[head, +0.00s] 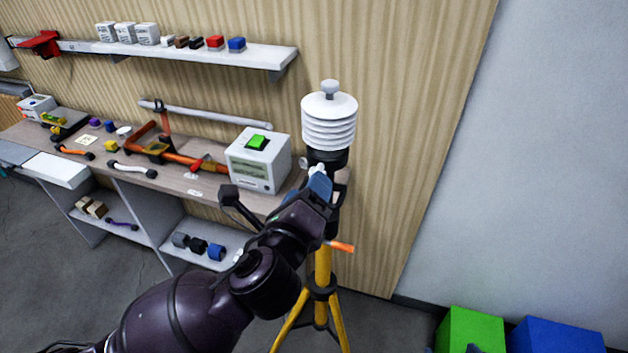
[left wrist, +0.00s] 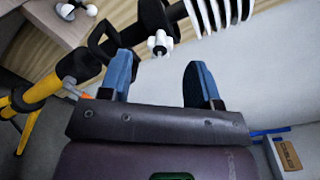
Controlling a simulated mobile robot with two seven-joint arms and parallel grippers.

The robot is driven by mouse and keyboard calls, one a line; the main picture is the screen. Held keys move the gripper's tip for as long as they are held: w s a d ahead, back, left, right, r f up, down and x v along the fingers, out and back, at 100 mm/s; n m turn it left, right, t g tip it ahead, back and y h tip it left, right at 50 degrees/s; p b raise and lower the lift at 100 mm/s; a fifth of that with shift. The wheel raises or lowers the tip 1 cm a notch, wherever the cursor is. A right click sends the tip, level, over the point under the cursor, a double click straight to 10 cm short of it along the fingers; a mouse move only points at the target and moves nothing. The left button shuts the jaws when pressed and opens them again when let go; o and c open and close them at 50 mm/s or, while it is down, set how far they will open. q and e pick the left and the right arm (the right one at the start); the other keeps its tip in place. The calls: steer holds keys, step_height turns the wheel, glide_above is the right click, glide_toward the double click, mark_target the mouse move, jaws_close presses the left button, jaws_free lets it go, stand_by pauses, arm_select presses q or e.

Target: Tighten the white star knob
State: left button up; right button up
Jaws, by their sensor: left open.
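The white star knob (left wrist: 160,42) shows in the left wrist view on the side of a black mount, ahead of my fingertips and roughly between them. In the head view my gripper mostly hides it. The mount (head: 327,160) sits under a white louvered sensor (head: 329,120) on top of a yellow tripod (head: 322,268). My left gripper (head: 322,185) reaches up to the mount from below. It also shows in the left wrist view (left wrist: 160,76), its blue fingers apart and nothing between them.
A workbench (head: 187,181) with tools and a grey box with a green screen (head: 258,160) stands left of the tripod. A wall shelf (head: 200,52) holds small boxes. An orange handle (head: 341,246) sticks out from the tripod. Green (head: 470,330) and blue bins (head: 555,336) stand at lower right.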

arm_select(q)
steer(key=v, duration=0.6)
steer(key=shift+b, duration=0.3)
steer(key=shift+s, duration=0.1)
